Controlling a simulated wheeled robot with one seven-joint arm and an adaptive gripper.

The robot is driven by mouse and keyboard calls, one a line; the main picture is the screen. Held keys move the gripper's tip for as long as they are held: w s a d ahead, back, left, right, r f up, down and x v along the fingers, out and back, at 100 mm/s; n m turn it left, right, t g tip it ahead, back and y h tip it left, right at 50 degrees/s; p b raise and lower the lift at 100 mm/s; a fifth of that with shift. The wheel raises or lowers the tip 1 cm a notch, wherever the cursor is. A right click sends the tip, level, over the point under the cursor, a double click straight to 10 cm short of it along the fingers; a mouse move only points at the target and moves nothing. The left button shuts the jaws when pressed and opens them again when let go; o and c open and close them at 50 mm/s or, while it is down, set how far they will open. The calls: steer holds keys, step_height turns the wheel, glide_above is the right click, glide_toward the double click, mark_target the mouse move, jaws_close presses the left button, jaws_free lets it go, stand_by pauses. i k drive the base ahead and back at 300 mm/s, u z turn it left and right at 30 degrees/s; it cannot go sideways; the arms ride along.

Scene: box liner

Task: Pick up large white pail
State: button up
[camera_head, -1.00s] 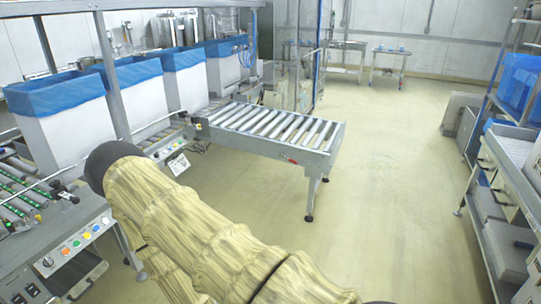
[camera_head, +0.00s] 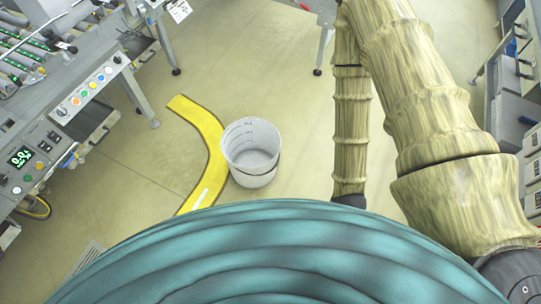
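The large white pail (camera_head: 252,172) stands upright on the floor near the middle of the head view, just right of a yellow floor marking. It is open at the top and looks empty, with measuring marks on its inner wall and a thin handle across its front. My arm, in a tan ribbed cover, hangs to the right of the pail and apart from it. My gripper is not in view.
A curved yellow floor marking (camera_head: 208,140) runs left of the pail. A machine with a button panel (camera_head: 88,90) stands at the left. Grey shelving or cabinets (camera_head: 518,120) line the right edge. The floor around the pail is clear.

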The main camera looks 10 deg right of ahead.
mark_target(250, 147)
steer(key=k, duration=0.65)
steer(key=u, duration=0.65)
steer(key=i, duration=1.2)
steer(key=z, duration=0.6)
steer(key=i, duration=0.5)
steer(key=z, duration=0.6)
